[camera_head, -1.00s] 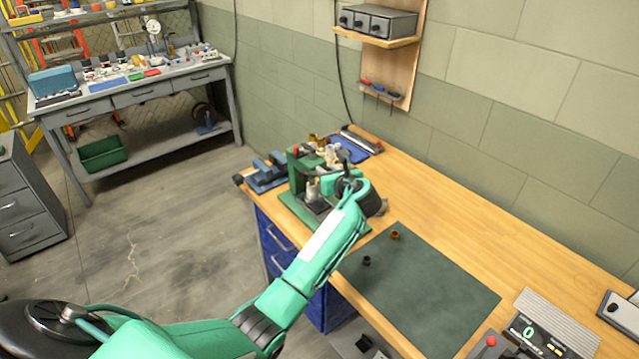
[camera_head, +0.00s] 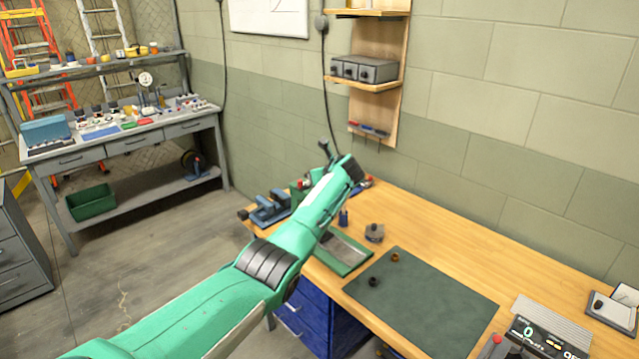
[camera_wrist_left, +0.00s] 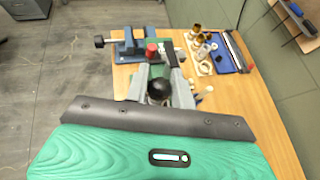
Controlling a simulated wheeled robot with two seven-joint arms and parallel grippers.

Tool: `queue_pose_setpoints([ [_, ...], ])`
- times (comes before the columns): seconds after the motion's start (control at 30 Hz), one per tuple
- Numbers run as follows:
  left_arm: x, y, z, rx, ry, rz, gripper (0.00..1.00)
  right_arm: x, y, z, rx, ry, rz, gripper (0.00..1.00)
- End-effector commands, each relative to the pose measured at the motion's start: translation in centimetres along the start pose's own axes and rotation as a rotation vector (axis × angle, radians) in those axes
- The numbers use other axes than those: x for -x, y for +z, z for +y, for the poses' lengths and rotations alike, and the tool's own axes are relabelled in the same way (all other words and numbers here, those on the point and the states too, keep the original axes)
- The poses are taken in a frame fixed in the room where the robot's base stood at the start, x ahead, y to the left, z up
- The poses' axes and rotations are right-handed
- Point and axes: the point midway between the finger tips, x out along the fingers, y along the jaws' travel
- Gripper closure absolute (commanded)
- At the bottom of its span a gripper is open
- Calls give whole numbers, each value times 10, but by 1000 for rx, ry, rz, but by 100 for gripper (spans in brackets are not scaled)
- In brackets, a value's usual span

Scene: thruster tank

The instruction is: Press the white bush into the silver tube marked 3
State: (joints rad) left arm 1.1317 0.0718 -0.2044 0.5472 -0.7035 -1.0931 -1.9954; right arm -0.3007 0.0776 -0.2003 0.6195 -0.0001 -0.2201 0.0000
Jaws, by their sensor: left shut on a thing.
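My left gripper (camera_wrist_left: 160,88) is shut on a black ball knob (camera_wrist_left: 158,91), which looks like the press's handle. In the head view my left arm hides the fingers and most of the green press; its base plate (camera_head: 352,259) shows below the arm. In the wrist view a red-topped part (camera_wrist_left: 151,48) and a dark bar (camera_wrist_left: 173,56) stand just beyond the knob. I cannot make out the white bush or the tube marked 3 in the press. Several pale and brass-coloured rings and tubes (camera_wrist_left: 203,68) stand to the right. My right gripper is not in view.
A blue vise (camera_head: 270,208) sits at the bench's left end. A blue mat (camera_wrist_left: 234,58) lies near the wall. A dark green mat (camera_head: 425,305) holds a brown bush (camera_head: 395,257) and a black bush (camera_head: 374,282). A grey block (camera_head: 375,233) stands behind it.

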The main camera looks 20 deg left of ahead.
Motion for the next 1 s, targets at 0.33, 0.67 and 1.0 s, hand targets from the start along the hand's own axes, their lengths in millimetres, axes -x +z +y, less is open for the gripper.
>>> queue_pose_setpoints([
  [0.33, -16, 15, 7, -1, 6, -6, 100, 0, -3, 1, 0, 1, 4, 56],
  [0.67, -19, 17, 8, -2, 6, -5, 100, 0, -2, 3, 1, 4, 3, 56],
  [1.0, -19, 16, 8, -2, 6, -4, 56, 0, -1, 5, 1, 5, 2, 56],
])
